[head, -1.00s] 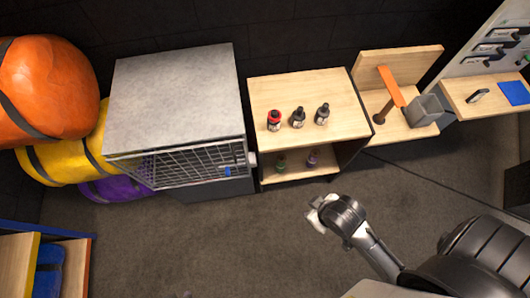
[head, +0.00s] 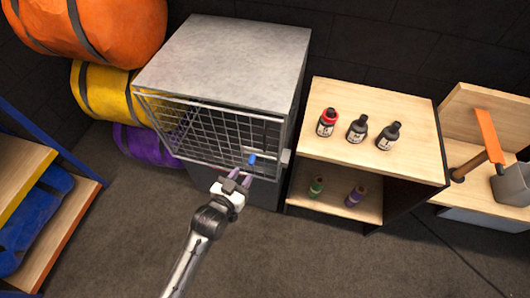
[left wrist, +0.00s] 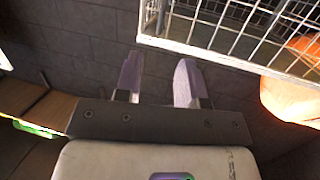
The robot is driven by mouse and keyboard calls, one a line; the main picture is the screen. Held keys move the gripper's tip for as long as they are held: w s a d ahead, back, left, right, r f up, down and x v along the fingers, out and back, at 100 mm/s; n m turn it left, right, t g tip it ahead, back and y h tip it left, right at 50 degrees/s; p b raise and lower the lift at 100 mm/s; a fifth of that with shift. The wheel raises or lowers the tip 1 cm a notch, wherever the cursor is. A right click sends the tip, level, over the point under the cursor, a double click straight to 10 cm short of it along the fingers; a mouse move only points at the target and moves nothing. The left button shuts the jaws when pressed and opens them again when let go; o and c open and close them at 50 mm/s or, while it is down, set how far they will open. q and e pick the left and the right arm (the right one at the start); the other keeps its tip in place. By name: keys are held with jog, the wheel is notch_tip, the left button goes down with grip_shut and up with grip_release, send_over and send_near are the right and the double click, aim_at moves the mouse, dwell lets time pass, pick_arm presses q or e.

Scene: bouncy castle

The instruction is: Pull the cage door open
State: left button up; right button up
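The cage (head: 225,55) is a grey box with a wire-mesh door (head: 205,130) on its front. The door appears shut. A blue handle (head: 252,159) sits low on the door's right side. My left gripper (head: 240,174) is in front of the door's lower right part, its purple fingertips just below and left of the handle. In the left wrist view my left gripper (left wrist: 160,82) is open, with nothing between its fingers. There the mesh door (left wrist: 235,30) is at upper right, and the handle is not visible. My right gripper is not in view.
A wooden shelf unit (head: 330,150) with several bottles stands close to the cage's right. Orange (head: 95,25), yellow (head: 100,92) and purple (head: 145,145) bags are stacked at its left. A low shelf (head: 45,210) stands at far left. The floor before the cage is clear.

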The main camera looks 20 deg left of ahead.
aim_at(264, 142)
pick_arm(q)
jog(key=w+b, duration=0.1)
jog(key=w, duration=0.4)
jog(key=w+d+f+t+b, duration=0.1)
jog(key=w, duration=0.5)
jog(key=w+t+b, duration=0.1)
jog(key=w+b, duration=0.1)
jog(key=w, duration=0.3)
jog(key=shift+w+d+f, duration=0.15)
jog(key=shift+f, duration=0.2)
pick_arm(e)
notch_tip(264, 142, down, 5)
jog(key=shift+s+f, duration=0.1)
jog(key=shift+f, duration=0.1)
pick_arm(q)
grip_shut()
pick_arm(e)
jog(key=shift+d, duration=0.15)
